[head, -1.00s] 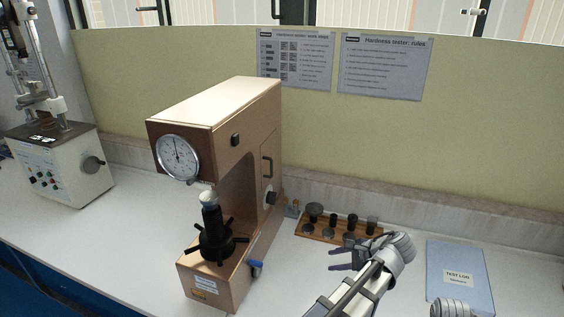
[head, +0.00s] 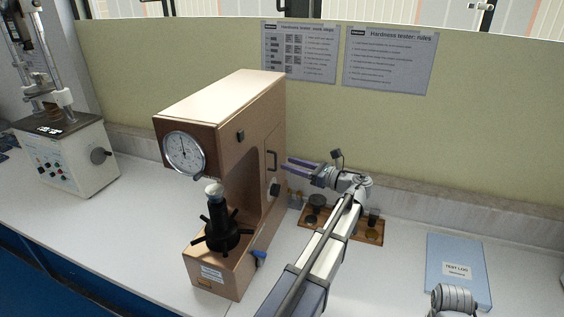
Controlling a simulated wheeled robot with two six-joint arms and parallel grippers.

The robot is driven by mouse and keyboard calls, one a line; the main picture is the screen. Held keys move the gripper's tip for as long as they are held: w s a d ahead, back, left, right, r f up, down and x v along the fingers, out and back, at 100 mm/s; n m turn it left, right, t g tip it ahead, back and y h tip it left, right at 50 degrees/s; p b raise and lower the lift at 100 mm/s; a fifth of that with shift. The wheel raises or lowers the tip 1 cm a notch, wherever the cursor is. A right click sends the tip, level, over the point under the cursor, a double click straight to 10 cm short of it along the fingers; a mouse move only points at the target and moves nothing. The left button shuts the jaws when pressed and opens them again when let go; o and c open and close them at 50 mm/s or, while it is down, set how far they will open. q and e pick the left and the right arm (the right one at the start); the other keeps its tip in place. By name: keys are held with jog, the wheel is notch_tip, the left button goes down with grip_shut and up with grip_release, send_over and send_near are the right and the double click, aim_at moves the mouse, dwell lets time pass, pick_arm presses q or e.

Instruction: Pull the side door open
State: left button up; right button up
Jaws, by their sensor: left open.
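The hardness tester (head: 215,110) is a tan box-shaped machine with a round dial and a dark spindle at its front. Its side door (head: 273,178) is a narrow panel on the right side and looks shut. The fingers are parted and hold nothing. Whether they touch the handle I cannot tell. Only part of my right arm shows at the bottom right; its gripper is not in view.
A wooden tray (head: 317,228) with several metal pieces lies partly hidden under my left arm. A blue test log (head: 457,262) lies to the right. Another tester (head: 70,155) stands at the far left. The back wall is close behind.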

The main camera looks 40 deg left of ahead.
aim_at(272, 143)
pick_arm(q)
jog(key=shift+s+a, duration=0.2)
jog(key=shift+a, duration=1.85)
grip_shut()
